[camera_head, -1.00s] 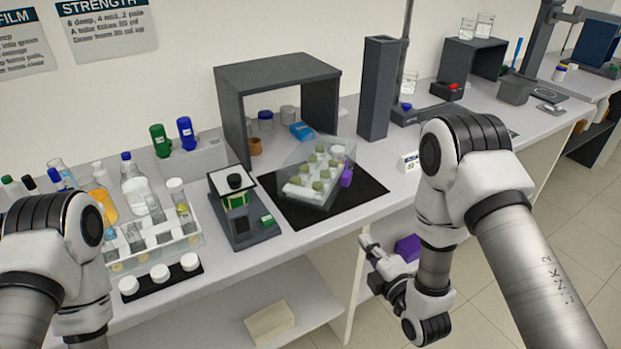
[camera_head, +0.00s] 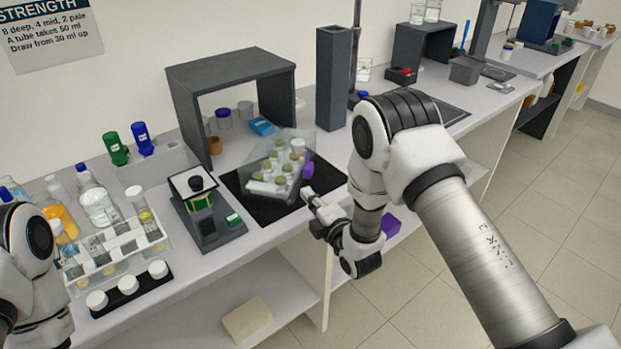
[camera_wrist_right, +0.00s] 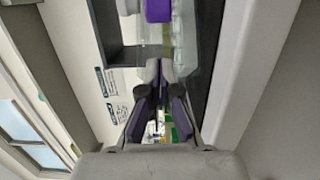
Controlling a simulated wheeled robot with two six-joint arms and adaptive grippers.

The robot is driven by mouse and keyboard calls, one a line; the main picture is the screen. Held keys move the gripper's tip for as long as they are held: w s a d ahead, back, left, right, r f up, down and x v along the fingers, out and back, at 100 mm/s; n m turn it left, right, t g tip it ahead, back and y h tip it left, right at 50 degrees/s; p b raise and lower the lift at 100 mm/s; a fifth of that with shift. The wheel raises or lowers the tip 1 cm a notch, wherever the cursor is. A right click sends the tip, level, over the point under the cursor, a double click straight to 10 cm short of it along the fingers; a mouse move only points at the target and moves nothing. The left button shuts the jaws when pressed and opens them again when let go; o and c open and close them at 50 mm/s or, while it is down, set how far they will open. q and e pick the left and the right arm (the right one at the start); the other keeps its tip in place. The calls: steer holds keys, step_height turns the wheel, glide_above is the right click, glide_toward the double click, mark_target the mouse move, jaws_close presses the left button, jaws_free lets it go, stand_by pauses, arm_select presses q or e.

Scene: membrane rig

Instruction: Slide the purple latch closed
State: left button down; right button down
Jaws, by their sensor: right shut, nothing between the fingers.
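The purple latch (camera_head: 308,165) sits on the right side of a clear box (camera_head: 282,165) that holds several capped vials. The box stands on a black mat (camera_head: 325,177). My right gripper (camera_head: 308,193) is shut and empty, just in front of the latch at the mat's front edge. In the right wrist view the latch (camera_wrist_right: 158,11) shows at the top, beyond the closed fingertips (camera_wrist_right: 159,66), with a small gap between them. My left arm shows at the left edge of the head view, but its gripper is out of frame.
A dark open-fronted shelf (camera_head: 230,75) and a tall dark column (camera_head: 332,75) stand behind the mat. A device with a green part (camera_head: 203,205) and a tube rack (camera_head: 120,250) are on the left. A purple object (camera_head: 391,226) lies below, behind my right arm.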

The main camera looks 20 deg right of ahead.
mark_target(303, 175)
steer(key=w, duration=0.2)
steer(key=w+d+p, duration=0.1)
steer(key=w, duration=0.1)
steer(key=shift+w+d, duration=0.15)
steer(key=shift+w, duration=0.05)
steer(key=shift+w+d, duration=0.25)
steer(key=shift+d, duration=0.15)
steer(key=shift+a+f, duration=0.1)
